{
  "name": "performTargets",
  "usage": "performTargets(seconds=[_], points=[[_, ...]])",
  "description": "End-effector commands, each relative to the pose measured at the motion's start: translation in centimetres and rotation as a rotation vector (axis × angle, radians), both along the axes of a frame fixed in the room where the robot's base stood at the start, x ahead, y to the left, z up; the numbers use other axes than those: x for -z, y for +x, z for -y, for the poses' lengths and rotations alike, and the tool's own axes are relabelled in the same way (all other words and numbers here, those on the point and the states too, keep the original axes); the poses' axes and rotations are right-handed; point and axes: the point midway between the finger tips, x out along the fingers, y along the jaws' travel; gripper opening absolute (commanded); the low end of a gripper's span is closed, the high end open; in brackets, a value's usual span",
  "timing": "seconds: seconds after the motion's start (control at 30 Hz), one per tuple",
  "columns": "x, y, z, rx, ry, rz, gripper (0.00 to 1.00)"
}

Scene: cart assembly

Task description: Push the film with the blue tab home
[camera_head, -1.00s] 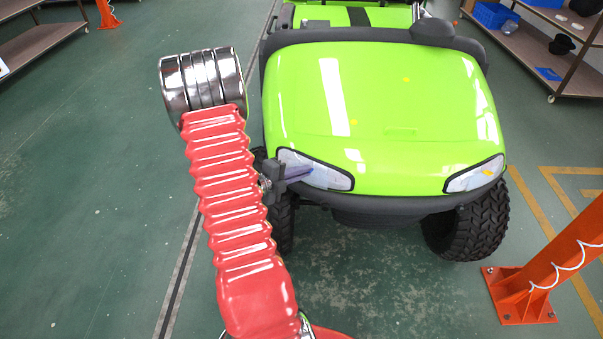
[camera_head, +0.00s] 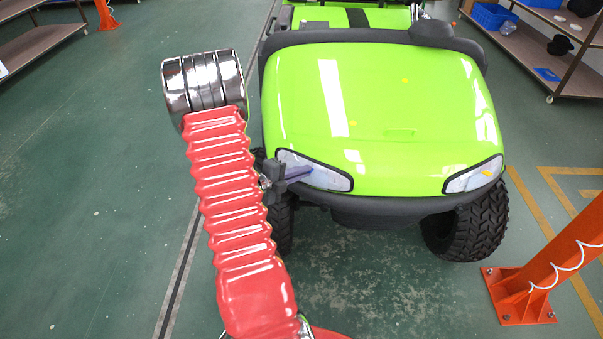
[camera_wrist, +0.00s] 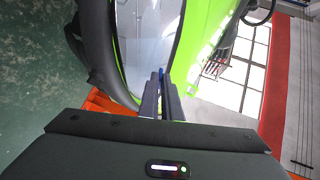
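The green cart's headlight (camera_head: 325,177) on the left has a clear, pale lens in a dark frame; it fills the upper middle of the wrist view (camera_wrist: 143,40). My gripper (camera_head: 287,174) is at this headlight's outer left end. In the wrist view, its two dark fingers (camera_wrist: 161,88) are close together, pointing at the lens edge. A small blue tab (camera_wrist: 161,72) shows between the fingertips, and they appear shut on it. The film itself is clear and hard to tell from the lens. A thin bluish-purple strip (camera_head: 299,172) shows by the fingertips in the head view.
The green hood (camera_head: 400,100) lies right of my arm, with the dark bumper (camera_head: 380,206) and front tyre (camera_head: 468,228) below. An orange post (camera_head: 560,262) stands at the right. Shelves stand at the back corners. The floor on the left is clear.

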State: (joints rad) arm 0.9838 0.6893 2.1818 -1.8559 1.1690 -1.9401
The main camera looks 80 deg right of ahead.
Motion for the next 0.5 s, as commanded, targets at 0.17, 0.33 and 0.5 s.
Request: performTargets(seconds=[0.17, 0.33, 0.5], points=[[0.12, -0.06, 0.37, 0.000, -0.001, 0.001, 0.00], [0.17, -0.09, 0.52, 0.000, 0.000, 0.000, 0.00], [0.17, -0.10, 0.52, 0.000, 0.000, 0.000, 0.00]])
